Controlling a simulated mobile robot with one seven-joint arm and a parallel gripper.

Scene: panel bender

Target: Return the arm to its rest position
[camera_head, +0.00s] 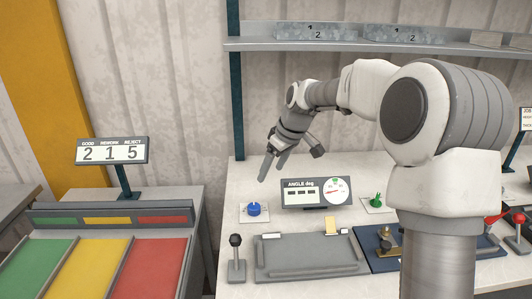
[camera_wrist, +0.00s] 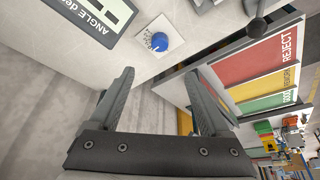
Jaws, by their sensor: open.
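My gripper (camera_head: 273,163) is at the end of my arm, raised above the back left of the white bench (camera_head: 241,175). It points down and to the left, above the blue knob (camera_head: 253,209) and left of the angle display (camera_head: 316,192). In the wrist view my gripper (camera_wrist: 163,92) shows two grey fingers spread apart with nothing between them. The blue knob (camera_wrist: 160,42) sits beyond the fingertips there, on its white plate. My arm's large white and grey links cover part of the bench's right side in the head view.
A green knob (camera_head: 377,200), a black lever (camera_head: 236,258) and a grey tray (camera_head: 310,258) are on the bench. A shelf (camera_head: 380,46) runs above. At left stands a sorting table with green, yellow and red (camera_head: 150,268) lanes and a counter sign (camera_head: 112,151).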

